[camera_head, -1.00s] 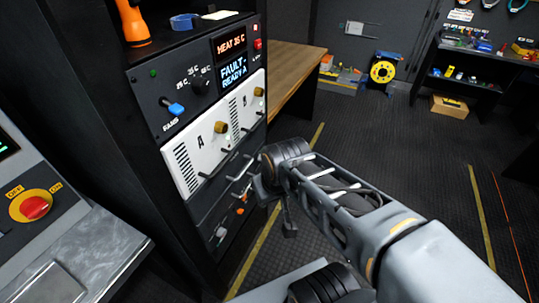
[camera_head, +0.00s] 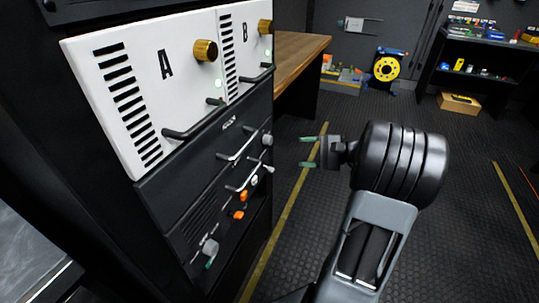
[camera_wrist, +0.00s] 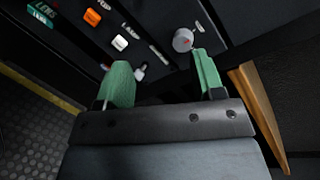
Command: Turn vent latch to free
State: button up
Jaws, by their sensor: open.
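My gripper (camera_head: 306,151) is open and empty, its two green fingers pointing left at the rack's lower dark panel, with a gap between them and it. In the wrist view the gripper (camera_wrist: 160,60) faces a row of small controls. A round grey knob with a red mark (camera_wrist: 183,40) sits just beyond the right finger. It appears to be the grey knob (camera_head: 267,140) at the panel's right edge. A small lever (camera_wrist: 140,72) shows between the fingers. No readable label tells me which control is the vent latch.
White modules A (camera_head: 165,64) and B (camera_head: 245,32) with brass knobs and bar handles sit above the dark panel. Orange buttons (camera_head: 238,215) and another grey control (camera_head: 209,247) are lower. A wooden bench (camera_head: 301,50) stands behind. The floor to the right is clear.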

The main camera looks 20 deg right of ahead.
aim_at(271, 141)
jog(key=w+d+f+m+t+b, duration=0.1)
jog(key=w+d+f+t+b, duration=0.1)
jog(key=d+t, duration=0.15)
jog(key=shift+g, duration=0.45)
jog(key=b+x, duration=0.3)
jog(key=x, duration=0.9)
jog(key=shift+w+f, duration=0.1)
jog(key=shift+w, duration=0.25)
jog(key=shift+c, duration=0.3)
jog(key=c, duration=0.9)
jog(key=shift+o, duration=0.2)
jog(key=shift+m, duration=0.3)
